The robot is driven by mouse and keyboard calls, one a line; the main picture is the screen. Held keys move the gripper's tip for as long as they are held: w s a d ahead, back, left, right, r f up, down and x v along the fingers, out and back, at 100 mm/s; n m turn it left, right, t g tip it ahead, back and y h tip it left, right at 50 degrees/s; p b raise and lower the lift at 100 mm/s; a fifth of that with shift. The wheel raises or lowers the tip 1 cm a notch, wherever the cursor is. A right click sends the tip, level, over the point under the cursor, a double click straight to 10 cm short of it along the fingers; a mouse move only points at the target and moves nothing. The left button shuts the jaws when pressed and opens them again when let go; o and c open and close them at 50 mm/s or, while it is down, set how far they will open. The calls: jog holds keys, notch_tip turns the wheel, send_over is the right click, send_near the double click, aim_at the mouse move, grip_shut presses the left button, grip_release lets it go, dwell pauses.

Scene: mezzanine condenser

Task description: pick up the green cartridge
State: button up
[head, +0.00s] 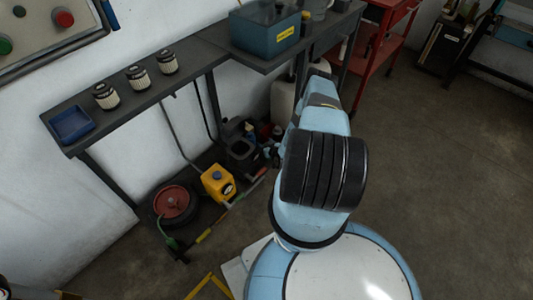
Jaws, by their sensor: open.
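Three small pleated cartridges with black tops and pale sides stand upright in a slanted row on a narrow dark shelf (150,103). They are the left cartridge (106,97), the middle cartridge (138,78) and the right cartridge (167,62). None of them looks clearly green, and I cannot tell which is the green one. My arm rises at the center right, well apart from the shelf. My gripper does not show; the arm's own links hide that area.
A blue tray (71,124) sits at the shelf's near end. A blue-grey bin (265,30) stands on the higher bench. Below are a yellow container (217,182), a red reel (173,203) and hoses. A red cart (380,45) stands behind. Floor at right is clear.

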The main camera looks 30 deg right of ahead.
jog(key=c, duration=0.7)
jog(key=shift+s+f, duration=0.1)
jog(key=shift+s, duration=0.1)
grip_shut()
